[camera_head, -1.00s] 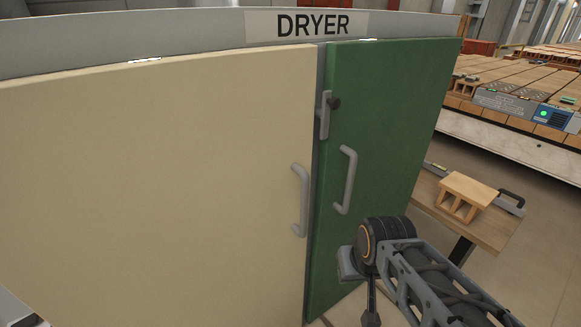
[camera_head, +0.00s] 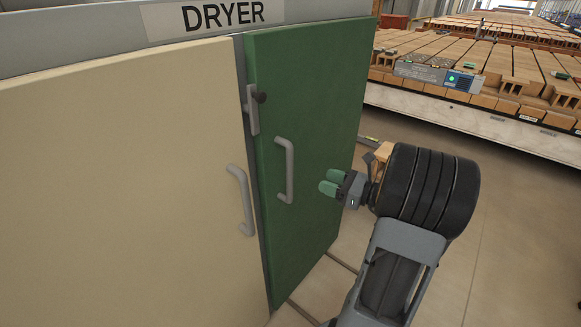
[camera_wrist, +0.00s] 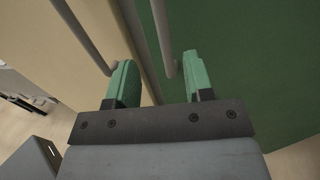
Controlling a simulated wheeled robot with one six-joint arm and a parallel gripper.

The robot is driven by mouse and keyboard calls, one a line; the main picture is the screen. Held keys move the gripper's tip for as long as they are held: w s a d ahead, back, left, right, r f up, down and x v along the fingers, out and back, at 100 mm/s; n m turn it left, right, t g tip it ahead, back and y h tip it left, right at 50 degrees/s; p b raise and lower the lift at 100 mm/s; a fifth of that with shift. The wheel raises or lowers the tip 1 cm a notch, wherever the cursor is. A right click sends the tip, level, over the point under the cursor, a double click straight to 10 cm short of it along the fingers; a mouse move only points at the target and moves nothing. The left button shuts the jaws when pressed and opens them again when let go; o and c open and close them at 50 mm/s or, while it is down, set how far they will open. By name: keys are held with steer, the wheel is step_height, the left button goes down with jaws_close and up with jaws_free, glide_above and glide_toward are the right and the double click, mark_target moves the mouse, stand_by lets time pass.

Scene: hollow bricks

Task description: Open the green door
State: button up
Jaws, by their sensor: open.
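The green door (camera_head: 325,110) stands at the right of the dryer front, beside a cream door (camera_head: 110,190). I cannot tell whether it is fully closed. Its grey bar handle (camera_head: 288,170) is upright near its left edge. A grey latch with a dark knob (camera_head: 253,108) sits above the handle, by the seam. My gripper (camera_head: 328,183) is open and empty, to the right of the handle, in front of the green door. In the wrist view, the green door's handle (camera_wrist: 162,40) appears between my open fingers (camera_wrist: 158,64), beyond their tips.
The cream door has its own bar handle (camera_head: 241,200) close left of the seam. A small table with a hollow brick (camera_head: 382,152) is mostly hidden behind my arm. Racks of bricks (camera_head: 480,65) stand at the back right. Open floor (camera_head: 510,200) lies to the right.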

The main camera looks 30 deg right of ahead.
mark_target(290, 168)
steer(key=p+x, duration=0.2)
steer(key=x, duration=1.1)
steer(key=shift+c, duration=0.2)
jaws_close()
